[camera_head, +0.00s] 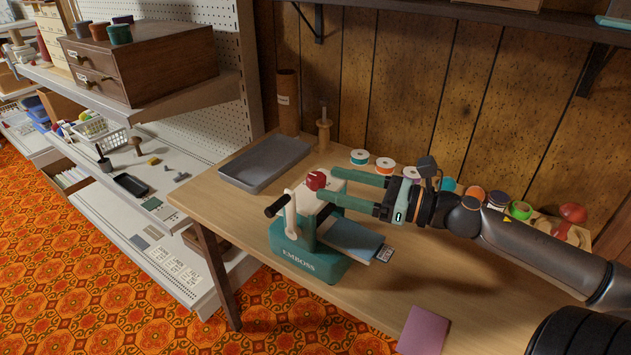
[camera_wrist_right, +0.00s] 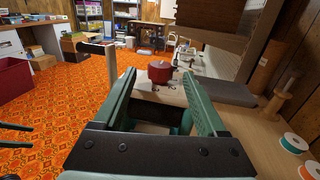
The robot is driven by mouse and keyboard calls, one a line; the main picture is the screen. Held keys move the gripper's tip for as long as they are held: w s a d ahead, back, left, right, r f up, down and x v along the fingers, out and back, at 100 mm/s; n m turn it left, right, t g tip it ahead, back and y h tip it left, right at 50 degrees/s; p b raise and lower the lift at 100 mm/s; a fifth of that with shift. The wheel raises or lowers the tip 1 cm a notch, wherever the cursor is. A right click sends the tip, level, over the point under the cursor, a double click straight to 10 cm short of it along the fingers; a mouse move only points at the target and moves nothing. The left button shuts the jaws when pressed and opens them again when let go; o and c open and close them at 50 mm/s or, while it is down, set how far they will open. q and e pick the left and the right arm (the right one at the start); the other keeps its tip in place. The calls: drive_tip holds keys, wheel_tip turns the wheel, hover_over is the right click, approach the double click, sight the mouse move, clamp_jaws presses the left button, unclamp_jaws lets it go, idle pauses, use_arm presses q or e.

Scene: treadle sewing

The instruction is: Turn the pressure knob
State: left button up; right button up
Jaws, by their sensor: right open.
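The red pressure knob (camera_head: 317,180) sits on top of the green and cream embossing machine (camera_head: 306,258), which stands on the wooden table. In the right wrist view the red knob (camera_wrist_right: 159,71) shows between the far ends of the two fingers. My right gripper (camera_head: 335,187) is open, its green fingers reaching left to the knob with one on each side. I cannot tell whether either finger touches it. The machine's lever with a black handle (camera_head: 276,206) stands at its left. A blue-grey piece (camera_head: 352,239) lies at the machine's right side.
A grey tray (camera_head: 265,163) lies behind the machine. Several thread spools (camera_head: 385,165) line the back of the table. A pink-purple booklet (camera_head: 423,331) lies at the front. Shelves with a wooden drawer box (camera_head: 140,62) stand at left. The table's front left is clear.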

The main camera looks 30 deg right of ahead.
sight(316, 176)
drive_tip(key=shift+b+x, duration=0.45)
drive_tip(key=shift+x, duration=1.85)
drive_tip(key=shift+w, duration=0.1)
clamp_jaws()
